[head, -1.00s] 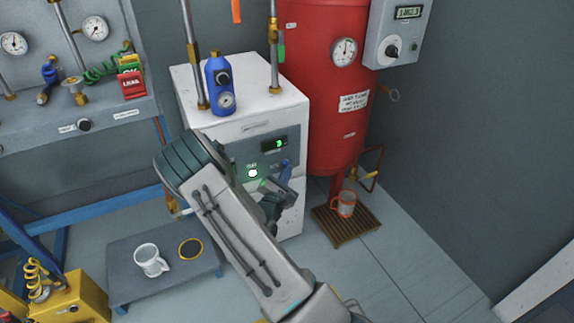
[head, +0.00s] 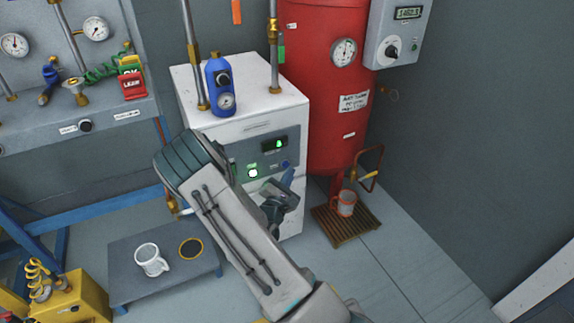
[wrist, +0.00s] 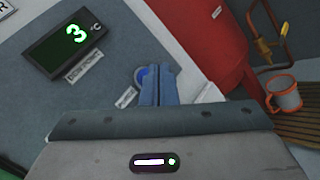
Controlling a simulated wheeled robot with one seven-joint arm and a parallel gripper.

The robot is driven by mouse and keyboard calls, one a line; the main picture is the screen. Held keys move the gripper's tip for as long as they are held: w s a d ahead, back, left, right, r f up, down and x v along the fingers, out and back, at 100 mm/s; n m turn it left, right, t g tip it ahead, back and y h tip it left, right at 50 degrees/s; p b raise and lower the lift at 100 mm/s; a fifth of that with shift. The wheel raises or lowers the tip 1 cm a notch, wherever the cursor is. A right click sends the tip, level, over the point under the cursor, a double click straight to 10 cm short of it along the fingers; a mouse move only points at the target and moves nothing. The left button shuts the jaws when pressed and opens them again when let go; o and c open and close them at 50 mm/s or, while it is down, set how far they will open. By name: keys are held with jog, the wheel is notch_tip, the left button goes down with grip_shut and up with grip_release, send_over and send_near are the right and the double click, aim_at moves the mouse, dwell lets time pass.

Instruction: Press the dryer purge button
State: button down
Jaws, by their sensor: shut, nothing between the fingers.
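The dryer is a white cabinet (head: 275,118) with a grey front panel. A round blue button (head: 285,163) sits at the panel's right, below the display (head: 274,145). In the wrist view the blue button (wrist: 140,75) shows just left of my fingertips, partly covered by them. A small label (wrist: 126,97) beside it is too blurred to read. My gripper (head: 289,176) is shut and empty, its blue fingers just below the button in the head view. In the wrist view my gripper (wrist: 158,70) points at the panel; I cannot tell whether it touches.
A green-lit button (head: 253,173) is on the panel left of my gripper. A red tank (head: 325,120) stands right of the dryer. A mug (head: 345,203) sits on a wooden grate (head: 334,228). A blue filter (head: 220,85) stands on top. A low grey platform (head: 130,285) holds a white mug.

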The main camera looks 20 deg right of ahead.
jog(key=shift+s+p, duration=0.35)
jog(key=shift+s, duration=2.15)
